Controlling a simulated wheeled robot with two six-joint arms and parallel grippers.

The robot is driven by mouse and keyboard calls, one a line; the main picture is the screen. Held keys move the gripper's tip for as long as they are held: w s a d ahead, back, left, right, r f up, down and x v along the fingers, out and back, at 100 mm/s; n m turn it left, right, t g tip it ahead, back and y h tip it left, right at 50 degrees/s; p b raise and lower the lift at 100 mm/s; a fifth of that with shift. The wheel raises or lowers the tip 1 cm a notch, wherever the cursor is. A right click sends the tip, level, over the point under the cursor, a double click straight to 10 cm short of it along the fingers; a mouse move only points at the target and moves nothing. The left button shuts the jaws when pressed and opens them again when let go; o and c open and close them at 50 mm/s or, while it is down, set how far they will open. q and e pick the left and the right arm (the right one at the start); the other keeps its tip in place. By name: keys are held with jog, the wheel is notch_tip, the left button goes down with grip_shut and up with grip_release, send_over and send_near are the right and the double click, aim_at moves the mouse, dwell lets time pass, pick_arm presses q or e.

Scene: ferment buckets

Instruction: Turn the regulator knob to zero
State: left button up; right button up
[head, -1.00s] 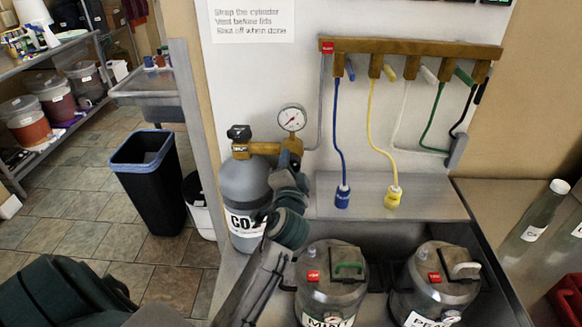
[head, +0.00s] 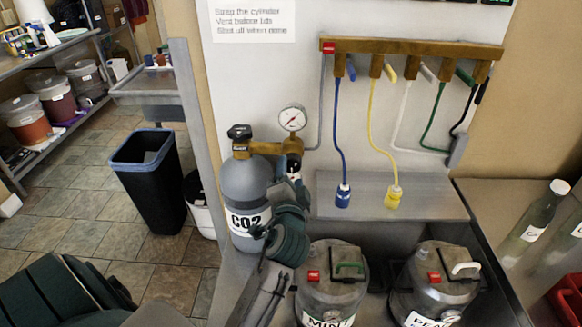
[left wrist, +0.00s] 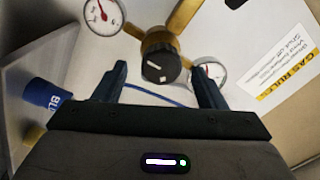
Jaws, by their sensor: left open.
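The brass regulator (head: 268,148) is mounted on the grey CO2 cylinder (head: 243,190) in the head view, with a round white gauge (head: 292,118) above it. My left gripper (head: 293,177) is just below the regulator's right end. In the left wrist view the open left gripper (left wrist: 160,82) has one finger on each side of the knob's line, apart from the knob and empty. My right gripper is not in view.
Two steel kegs (head: 333,290) (head: 440,285) stand in the basin at the front. A second gauge (left wrist: 211,71) is near the right finger. A black bin (head: 150,180) stands on the floor.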

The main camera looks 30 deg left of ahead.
pick_arm(q)
jog(key=v, duration=0.7)
dwell(0.5)
